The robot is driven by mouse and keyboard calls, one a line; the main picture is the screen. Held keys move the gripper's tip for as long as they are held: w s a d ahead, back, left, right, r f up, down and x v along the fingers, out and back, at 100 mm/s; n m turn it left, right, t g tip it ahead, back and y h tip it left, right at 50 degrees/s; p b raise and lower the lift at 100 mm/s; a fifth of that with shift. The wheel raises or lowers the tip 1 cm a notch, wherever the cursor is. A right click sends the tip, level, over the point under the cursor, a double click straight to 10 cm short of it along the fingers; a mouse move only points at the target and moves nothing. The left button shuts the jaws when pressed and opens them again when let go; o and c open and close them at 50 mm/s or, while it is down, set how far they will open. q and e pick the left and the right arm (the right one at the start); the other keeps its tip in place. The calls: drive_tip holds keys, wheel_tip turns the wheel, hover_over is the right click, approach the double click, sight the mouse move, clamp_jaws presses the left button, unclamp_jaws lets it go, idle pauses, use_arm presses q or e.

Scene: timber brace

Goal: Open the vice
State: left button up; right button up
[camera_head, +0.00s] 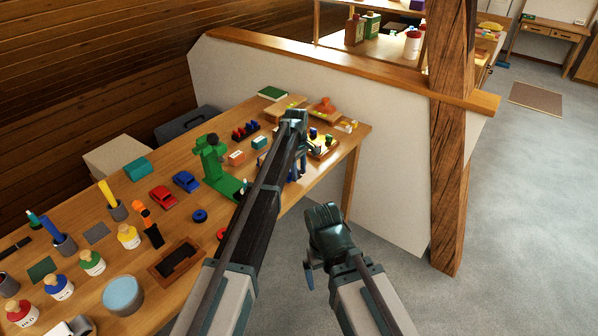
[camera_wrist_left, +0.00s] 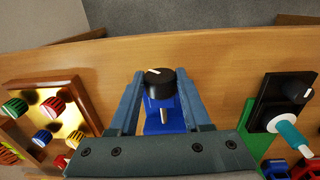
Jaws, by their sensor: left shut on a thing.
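The vice (camera_wrist_left: 153,119) is a small blue body with a round black knob (camera_wrist_left: 157,77) bearing a pale mark and a grey metal bar below it, near the table edge. In the left wrist view, my left gripper (camera_wrist_left: 160,78) has one finger on each side of the knob and is shut on it. In the head view my left gripper (camera_head: 297,160) points down at the table's far right part, and the arm hides most of the vice. My right gripper (camera_head: 322,225) hangs off the table's right side; its fingers are mostly hidden.
A green press (camera_head: 213,165) stands left of my left gripper. A tray with coloured knobs (camera_wrist_left: 50,118) lies beside the vice. The wooden table (camera_head: 118,253) holds several jars, toy cars and tools. A timber post (camera_head: 450,175) and low white wall (camera_head: 388,160) stand right of it.

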use_arm(q)
drive_tip(key=shift+s, duration=0.1)
clamp_jaws()
drive_tip(key=shift+s+a+f+t+h, duration=0.1)
drive_tip(key=shift+s+a+t+h, duration=0.05)
drive_tip(key=shift+t+h, duration=0.2)
drive_tip(key=shift+s+a+f+t+h+b, duration=0.1)
drive_tip(key=shift+s+f+t+h+b, duration=0.1)
drive_tip(key=shift+t+h+b, duration=0.55)
drive_tip(key=t+h+b, duration=0.1)
drive_tip(key=t+b, duration=0.1)
drive_tip(key=shift+s+f+b, duration=0.1)
drive_tip(key=shift+b, duration=0.2)
drive_tip(key=shift+t+h+b, duration=0.5)
drive_tip(key=shift+t+b, duration=0.15)
drive_tip(key=shift+t, duration=0.15)
drive_tip(key=shift+r, duration=0.2)
drive_tip(key=o, duration=1.2)
unclamp_jaws()
